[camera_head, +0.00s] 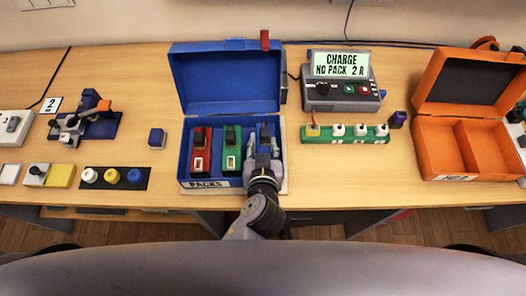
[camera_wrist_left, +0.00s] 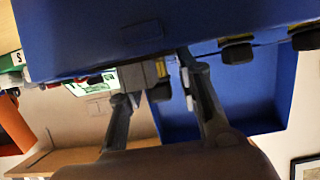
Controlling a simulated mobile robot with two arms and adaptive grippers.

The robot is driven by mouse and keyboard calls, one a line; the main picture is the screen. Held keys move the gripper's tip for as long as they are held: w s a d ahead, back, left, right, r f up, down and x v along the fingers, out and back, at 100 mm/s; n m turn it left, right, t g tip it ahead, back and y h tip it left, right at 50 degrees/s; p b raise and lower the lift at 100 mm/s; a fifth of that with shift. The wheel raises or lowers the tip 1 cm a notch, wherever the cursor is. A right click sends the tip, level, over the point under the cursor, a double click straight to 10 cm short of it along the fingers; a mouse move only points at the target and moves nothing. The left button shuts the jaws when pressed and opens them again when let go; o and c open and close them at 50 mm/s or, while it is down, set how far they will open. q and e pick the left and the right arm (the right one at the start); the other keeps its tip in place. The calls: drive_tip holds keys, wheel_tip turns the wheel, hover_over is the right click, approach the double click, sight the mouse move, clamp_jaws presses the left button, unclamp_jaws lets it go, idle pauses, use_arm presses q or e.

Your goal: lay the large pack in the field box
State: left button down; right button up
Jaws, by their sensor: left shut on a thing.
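The blue packs box (camera_head: 224,86) stands open with its lid up. A red pack (camera_head: 201,150) and a green pack (camera_head: 232,150) stand in its left and middle compartments. A third pack with a dark top (camera_head: 265,132) is in the right compartment, mostly hidden by my left gripper (camera_head: 263,152). In the left wrist view my gripper (camera_wrist_left: 160,78) is shut on this pack's grey part (camera_wrist_left: 150,73). I cannot tell the pack sizes well. The orange box (camera_head: 428,158) at the right, its label too small to read surely, is open with two empty compartments. My right gripper is not in view.
A charger (camera_head: 342,92) reading "CHARGE NO PACK 2 A" and a green strip of switches (camera_head: 346,134) stand between the boxes. Bare table lies before the green strip.

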use_arm(q)
drive_tip(key=shift+w+f+b, duration=0.1)
drive_tip(key=shift+f+b, duration=0.25)
drive_tip(key=shift+f, duration=0.5)
drive_tip(key=shift+f, duration=0.3)
drive_tip(key=c, duration=1.2)
unclamp_jaws()
drive_tip(key=shift+o, duration=0.2)
